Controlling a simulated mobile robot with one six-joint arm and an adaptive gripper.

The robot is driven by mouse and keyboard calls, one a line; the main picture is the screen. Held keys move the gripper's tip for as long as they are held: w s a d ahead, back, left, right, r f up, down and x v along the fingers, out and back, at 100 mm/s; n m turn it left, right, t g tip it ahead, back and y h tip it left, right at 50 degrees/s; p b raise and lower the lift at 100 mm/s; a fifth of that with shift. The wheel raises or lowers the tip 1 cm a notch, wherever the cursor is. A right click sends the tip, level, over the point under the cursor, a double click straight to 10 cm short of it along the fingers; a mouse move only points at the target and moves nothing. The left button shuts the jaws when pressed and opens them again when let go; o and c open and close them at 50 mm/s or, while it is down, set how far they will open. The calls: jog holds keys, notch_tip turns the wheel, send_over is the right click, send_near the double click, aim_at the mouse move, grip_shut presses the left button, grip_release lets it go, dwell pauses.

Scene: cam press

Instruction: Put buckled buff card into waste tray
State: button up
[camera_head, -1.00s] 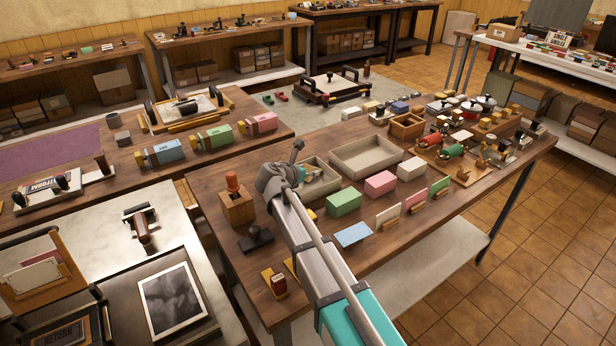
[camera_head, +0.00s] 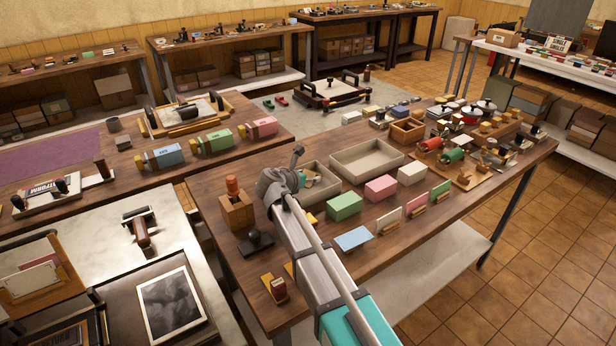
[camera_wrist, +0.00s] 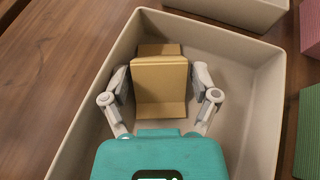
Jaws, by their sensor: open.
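A buff card (camera_wrist: 160,85), bent into an upright panel with a lip at its lower edge, is inside a beige tray (camera_wrist: 255,100) in the wrist view. More buff card (camera_wrist: 158,49) shows behind its top edge. My gripper (camera_wrist: 161,78) is open, with one finger on each side of the card. I cannot tell whether the fingers touch it. In the head view this is the smaller, left tray (camera_head: 331,190), partly hidden by my arm. A larger, empty beige tray (camera_head: 366,157) stands to its right. Neither tray shows a waste label.
Green (camera_head: 344,205), pink (camera_head: 380,188) and white (camera_head: 411,171) paper blocks stand right of the small tray. A wooden holder (camera_head: 237,211) and black stamp (camera_head: 256,241) stand left.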

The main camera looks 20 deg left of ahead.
jog(key=shift+r, duration=0.15)
jog(key=shift+s+r+p, duration=0.15)
jog(key=shift+p, duration=0.15)
jog(key=p+v, duration=0.4)
jog(key=v, duration=0.7)
jog(key=shift+s+a, duration=0.2)
jog(key=shift+s, duration=0.1)
jog(key=shift+p, duration=0.35)
